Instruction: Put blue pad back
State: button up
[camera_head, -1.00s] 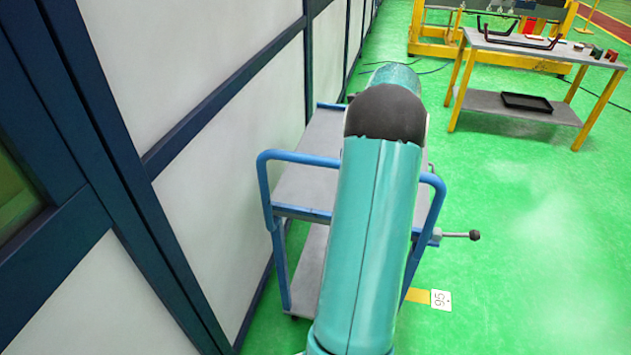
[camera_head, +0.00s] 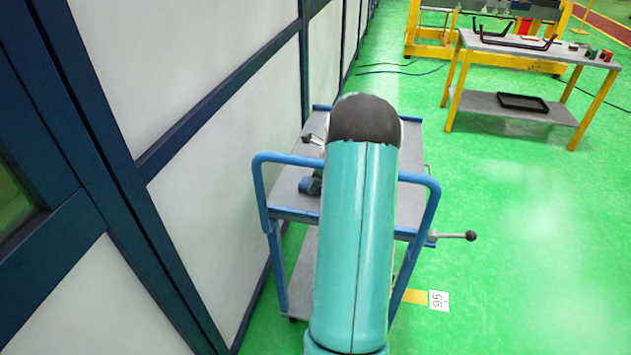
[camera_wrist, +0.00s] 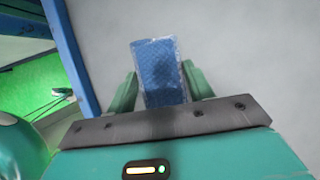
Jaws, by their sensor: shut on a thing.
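The blue pad (camera_wrist: 157,72) shows in the wrist view as a textured blue rectangle with a pale edge. My gripper (camera_wrist: 162,86) has its two green fingers on either side of the pad and is shut on it. The pad sticks out past the fingertips over a plain grey surface, and I cannot tell whether it touches that surface. In the head view my arm hides the pad and most of my gripper.
A blue-framed cart with a grey top (camera_head: 290,190) stands under my arm, close to the panelled wall (camera_head: 225,130) on the left. A yellow-legged table (camera_head: 540,47) holding several parts stands at the back right.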

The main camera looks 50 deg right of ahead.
jog(key=shift+f, duration=0.15)
jog(key=o, duration=1)
jog(key=v, duration=1.2)
